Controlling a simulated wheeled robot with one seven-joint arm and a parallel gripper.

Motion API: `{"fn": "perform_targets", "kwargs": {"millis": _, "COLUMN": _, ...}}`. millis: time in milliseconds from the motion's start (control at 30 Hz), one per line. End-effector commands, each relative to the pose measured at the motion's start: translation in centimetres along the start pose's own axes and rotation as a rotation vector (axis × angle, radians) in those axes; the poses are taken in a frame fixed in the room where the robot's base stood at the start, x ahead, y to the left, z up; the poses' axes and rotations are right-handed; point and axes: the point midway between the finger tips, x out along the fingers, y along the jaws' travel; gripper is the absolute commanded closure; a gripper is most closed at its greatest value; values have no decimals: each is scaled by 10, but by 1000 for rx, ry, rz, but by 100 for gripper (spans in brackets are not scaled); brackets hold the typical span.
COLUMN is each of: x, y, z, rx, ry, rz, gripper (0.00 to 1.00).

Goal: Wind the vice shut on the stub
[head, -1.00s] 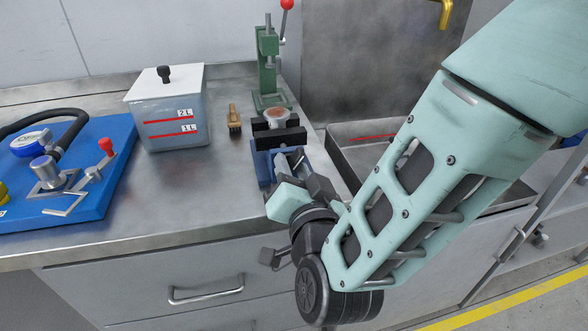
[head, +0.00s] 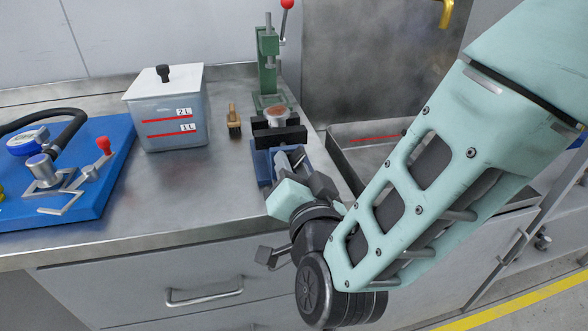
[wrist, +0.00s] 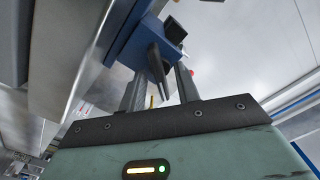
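The vice (head: 264,166) has a blue body and black jaws and stands near the bench's front right edge. The stub (head: 278,118), round with a brown top, stands upright at the jaws; whether both jaws touch it I cannot tell. My gripper (head: 304,172) is at the front of the vice, by its screw end. In the wrist view, the blue vice (wrist: 130,42) is ahead, and its dark handle bar (wrist: 158,66) lies between the two spread fingers of my gripper (wrist: 160,82). I see gaps beside the bar. Part of the vice's front is hidden by my gripper.
A green press (head: 268,65) with a red-knobbed lever stands behind the vice. A brush (head: 233,121) and a lidded tank (head: 168,112) are to the left, then a blue board (head: 85,195) with fittings. A sink basin (head: 365,160) lies right.

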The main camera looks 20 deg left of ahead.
Motion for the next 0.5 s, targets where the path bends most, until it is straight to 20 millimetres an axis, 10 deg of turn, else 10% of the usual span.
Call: {"fn": "perform_targets", "kwargs": {"millis": 500, "x": -35, "y": 0, "z": 1, "rx": -1, "ry": -2, "rz": -1, "gripper": 68}}
